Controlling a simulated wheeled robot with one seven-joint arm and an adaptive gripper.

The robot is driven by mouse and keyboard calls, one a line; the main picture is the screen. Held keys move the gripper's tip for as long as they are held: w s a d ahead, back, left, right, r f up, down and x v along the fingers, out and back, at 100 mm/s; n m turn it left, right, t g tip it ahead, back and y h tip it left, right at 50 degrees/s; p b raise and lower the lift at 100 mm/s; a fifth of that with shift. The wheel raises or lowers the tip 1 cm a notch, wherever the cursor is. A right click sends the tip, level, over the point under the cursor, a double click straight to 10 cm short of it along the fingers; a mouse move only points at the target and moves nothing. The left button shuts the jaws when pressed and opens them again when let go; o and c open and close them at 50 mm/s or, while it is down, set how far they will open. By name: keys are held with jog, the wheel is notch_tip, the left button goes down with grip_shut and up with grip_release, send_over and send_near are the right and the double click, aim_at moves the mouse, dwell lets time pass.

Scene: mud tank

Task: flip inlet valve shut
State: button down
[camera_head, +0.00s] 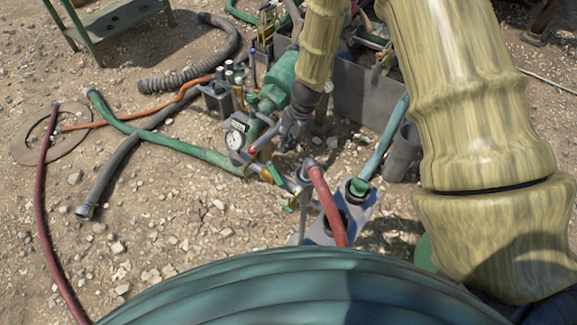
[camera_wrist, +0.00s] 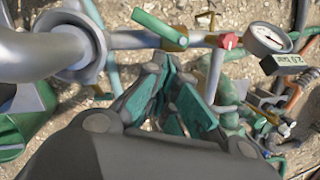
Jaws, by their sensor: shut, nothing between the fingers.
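Several hand valves sit on the pipework, and I cannot tell which is the inlet valve. My gripper (camera_head: 286,142) is just right of the red-ended lever in the head view. Its green-padded fingers (camera_wrist: 172,88) are shut and empty.
A red hose (camera_head: 327,205) and a blue-green hose (camera_head: 384,140) rise near a grey base plate (camera_head: 362,212). A green pump body (camera_head: 280,83) is behind my gripper. Hoses lie on the gravel at left, where there is open ground.

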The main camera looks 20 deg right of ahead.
aim_at(274, 173)
jog(key=w+a+f+t+h+b, duration=0.1)
jog(key=w+a+f+t+b, duration=0.1)
jog(key=w+b, duration=0.1)
jog(key=s+r+m+g+h+b, duration=0.1)
jog(key=s+m+h+b, duration=0.1)
jog(key=s+h+b, duration=0.3)
jog(key=shift+s+d+r+g+b, duration=0.4)
jog(key=shift+s+b, duration=0.2)
jog(key=shift+b, duration=0.35)
jog(key=shift+f, duration=0.15)
jog(key=shift+a+f+b, duration=0.2)
jog(key=shift+f+b, duration=0.4)
jog(key=shift+f, duration=1.75)
jog(key=shift+a+f+b, duration=0.2)
jog(key=shift+f+b, duration=0.35)
jog(key=shift+f, duration=1.75)
